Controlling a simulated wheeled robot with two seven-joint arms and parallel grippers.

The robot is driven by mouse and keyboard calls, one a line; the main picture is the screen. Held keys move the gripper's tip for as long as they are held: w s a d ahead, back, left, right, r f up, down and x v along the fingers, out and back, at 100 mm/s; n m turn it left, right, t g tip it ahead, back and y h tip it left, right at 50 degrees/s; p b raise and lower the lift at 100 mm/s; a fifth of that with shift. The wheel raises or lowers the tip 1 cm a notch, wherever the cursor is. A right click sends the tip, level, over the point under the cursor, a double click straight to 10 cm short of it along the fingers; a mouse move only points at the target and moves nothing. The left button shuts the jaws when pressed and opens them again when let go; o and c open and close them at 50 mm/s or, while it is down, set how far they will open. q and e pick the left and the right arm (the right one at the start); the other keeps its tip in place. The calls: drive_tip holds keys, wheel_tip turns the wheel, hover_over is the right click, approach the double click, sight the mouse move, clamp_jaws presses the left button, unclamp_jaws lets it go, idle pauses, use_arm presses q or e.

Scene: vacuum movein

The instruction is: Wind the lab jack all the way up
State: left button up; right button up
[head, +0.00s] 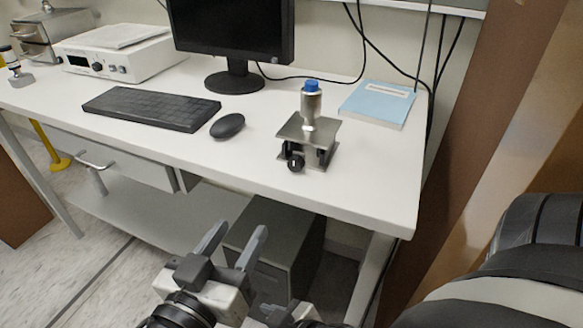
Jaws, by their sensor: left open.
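The lab jack (322,151) stands on the white bench near its right front edge. Its metal top plate is a little above its base, with dark gaps between them. A round black knob (295,162) sits at its front left. A metal cylinder with a blue cap (311,105) stands upright on the top plate. My left gripper (238,240) is open and empty, below and in front of the bench edge, apart from the jack. My right gripper is not clearly visible; only a dark arm shows at the right.
The white bench (262,170) has clear room left of the jack. A mouse (227,126), keyboard (151,108) and monitor (232,33) stand to the left. A blue book (378,104) lies behind right. A grey cabinet (272,246) stands below the bench.

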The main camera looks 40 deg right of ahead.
use_arm(q)
drive_tip(key=d, duration=0.1)
drive_tip(key=m+g, duration=0.1)
approach(294, 167)
drive_tip(key=shift+h, duration=0.4)
drive_tip(key=x, duration=0.9)
drive_tip(key=shift+w+f, duration=0.1)
drive_tip(key=shift+f, duration=0.2)
drive_tip(key=c, duration=1)
